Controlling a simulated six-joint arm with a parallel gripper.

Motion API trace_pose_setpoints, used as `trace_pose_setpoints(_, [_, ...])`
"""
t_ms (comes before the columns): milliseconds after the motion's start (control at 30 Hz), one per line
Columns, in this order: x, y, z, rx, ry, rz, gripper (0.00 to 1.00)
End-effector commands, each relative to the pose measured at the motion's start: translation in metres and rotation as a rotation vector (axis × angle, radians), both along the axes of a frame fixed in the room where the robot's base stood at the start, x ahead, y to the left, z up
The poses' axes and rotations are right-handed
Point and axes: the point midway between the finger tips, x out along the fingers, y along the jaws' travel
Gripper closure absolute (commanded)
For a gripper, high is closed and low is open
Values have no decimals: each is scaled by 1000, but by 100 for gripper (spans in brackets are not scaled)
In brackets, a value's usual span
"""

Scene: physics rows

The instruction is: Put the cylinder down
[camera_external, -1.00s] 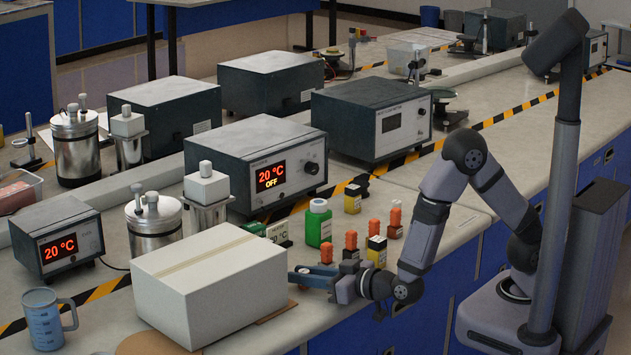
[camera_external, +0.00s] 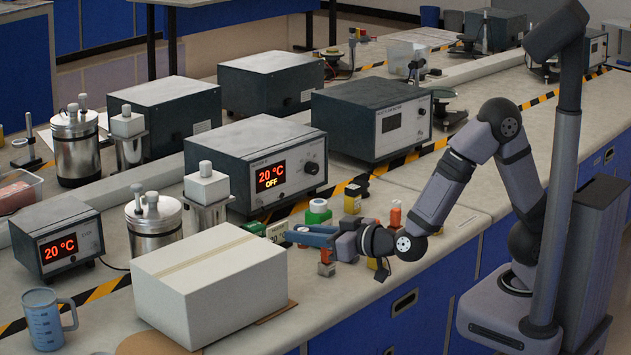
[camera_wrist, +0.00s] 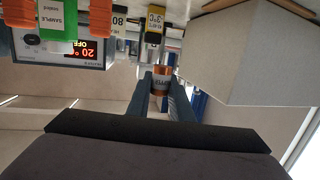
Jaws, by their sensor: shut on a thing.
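My gripper (camera_external: 310,236) is above the bench, just right of the white box's far end, with its blue fingers pointing left. I cannot make out the cylinder in the external view. Its clearance from the bench is hard to tell.
The white box (camera_external: 205,285) stands close by on the left. A green bottle (camera_external: 318,214), orange-topped items (camera_external: 396,214) and yellow-black blocks (camera_external: 352,199) crowd around my gripper. A heater (camera_external: 258,165) reading 20 °C, OFF, stands behind. The front bench edge is nearby.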

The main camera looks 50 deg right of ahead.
Motion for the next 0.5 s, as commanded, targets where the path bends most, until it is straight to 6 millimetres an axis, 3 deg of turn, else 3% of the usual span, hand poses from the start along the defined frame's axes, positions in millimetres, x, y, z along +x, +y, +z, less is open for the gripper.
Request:
trace_pose_setpoints(267, [11, 29, 34, -1, -12, -7, 100])
trace_pose_setpoints(500, [25, 84, 86, -1, -19, -13, 100])
